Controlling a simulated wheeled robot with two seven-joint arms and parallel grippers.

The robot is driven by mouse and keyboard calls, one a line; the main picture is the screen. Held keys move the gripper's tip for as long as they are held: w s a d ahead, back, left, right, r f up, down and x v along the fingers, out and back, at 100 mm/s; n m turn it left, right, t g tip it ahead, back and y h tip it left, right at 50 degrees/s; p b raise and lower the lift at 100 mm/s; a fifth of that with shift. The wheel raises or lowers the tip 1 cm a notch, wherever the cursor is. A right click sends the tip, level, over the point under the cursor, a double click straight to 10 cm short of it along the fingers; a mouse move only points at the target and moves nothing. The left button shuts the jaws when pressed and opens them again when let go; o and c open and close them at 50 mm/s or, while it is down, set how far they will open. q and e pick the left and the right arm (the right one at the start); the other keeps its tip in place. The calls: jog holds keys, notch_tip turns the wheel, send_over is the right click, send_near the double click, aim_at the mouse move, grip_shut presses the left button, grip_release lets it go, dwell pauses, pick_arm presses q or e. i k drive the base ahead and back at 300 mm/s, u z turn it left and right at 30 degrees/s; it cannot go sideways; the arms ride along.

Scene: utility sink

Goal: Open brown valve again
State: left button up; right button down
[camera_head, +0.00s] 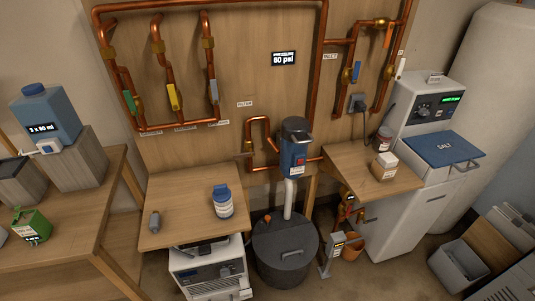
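Copper pipes on the wooden wall panel carry several valves with coloured levers. A green lever (128,102), a yellow lever (173,97) and a grey lever (214,91) hang on the left pipes. A blue lever (356,71) and an orange lever (388,37) are on the right pipes. The orange lever is the nearest to brown, but I cannot tell whether it is the brown valve. A small brownish fitting (248,147) sits on the pipe left of the blue filter unit (294,152). Neither of my grippers is in view.
A pressure display (284,59) reads 60 psi. A wooden shelf (180,190) holds a blue-capped bottle (222,203). A dark lidded bin (285,255) stands on the floor. A white softener with a blue salt lid (443,148) stands right. A wooden bench (92,211) is left.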

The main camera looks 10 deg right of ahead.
aim_at(251, 153)
jog(key=u, duration=0.2)
jog(key=i, duration=0.9)
jog(key=u, duration=0.5)
